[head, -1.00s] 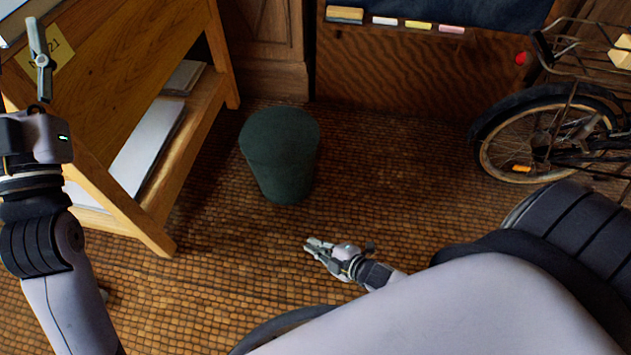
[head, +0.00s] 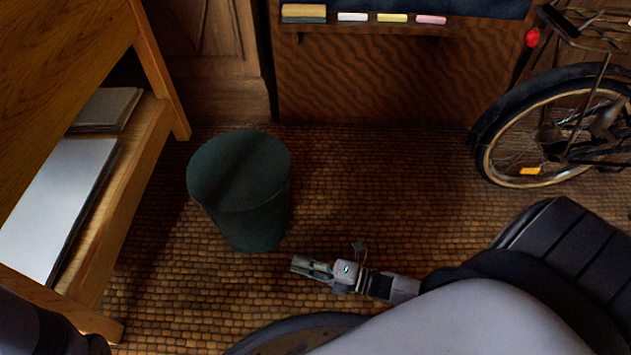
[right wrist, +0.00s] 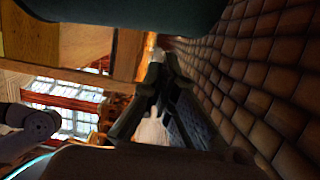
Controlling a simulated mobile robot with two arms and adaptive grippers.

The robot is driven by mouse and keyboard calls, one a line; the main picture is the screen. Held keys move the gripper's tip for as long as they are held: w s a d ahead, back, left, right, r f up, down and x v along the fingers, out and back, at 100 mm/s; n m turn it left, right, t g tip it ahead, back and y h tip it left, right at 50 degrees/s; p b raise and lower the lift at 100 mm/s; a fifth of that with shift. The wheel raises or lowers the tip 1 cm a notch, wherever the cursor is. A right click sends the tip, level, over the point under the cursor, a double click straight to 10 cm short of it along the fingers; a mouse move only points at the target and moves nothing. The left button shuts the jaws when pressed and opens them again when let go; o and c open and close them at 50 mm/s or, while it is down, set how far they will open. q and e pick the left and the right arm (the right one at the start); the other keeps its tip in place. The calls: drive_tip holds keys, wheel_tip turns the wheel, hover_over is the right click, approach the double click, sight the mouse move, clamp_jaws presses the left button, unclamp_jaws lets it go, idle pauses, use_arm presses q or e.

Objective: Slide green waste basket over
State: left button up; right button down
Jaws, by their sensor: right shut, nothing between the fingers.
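The green waste basket (head: 240,190) stands upright on the tiled floor, left of centre in the head view. Its dark green side (right wrist: 130,12) also fills the top of the right wrist view. My right gripper (head: 294,266) is low over the floor, just right of the basket's lower part, with its fingers pointing left towards it. The fingers are shut and empty, and also show in the right wrist view (right wrist: 157,72). I cannot tell whether they touch the basket. Of my left arm only a dark part shows at the lower left corner; its gripper is out of view.
A wooden drafting table (head: 150,150) with papers (head: 60,200) on its shelf stands left of the basket. A wooden panel with a chalk ledge (head: 455,32) is behind. A bicycle (head: 540,130) stands at the right. The floor between basket and bicycle is clear.

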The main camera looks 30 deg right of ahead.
sight(263, 242)
drive_tip(key=b+x, duration=0.1)
drive_tip(key=x, duration=0.3)
drive_tip(key=shift+f, duration=0.2)
drive_tip(key=w+b, duration=0.1)
drive_tip(key=w, duration=0.1)
drive_tip(key=shift+w+b, duration=0.3)
drive_tip(key=shift+b, duration=0.05)
drive_tip(key=shift+w+d+r, duration=0.1)
drive_tip(key=shift+w+r, duration=0.05)
drive_tip(key=shift+w, duration=0.6)
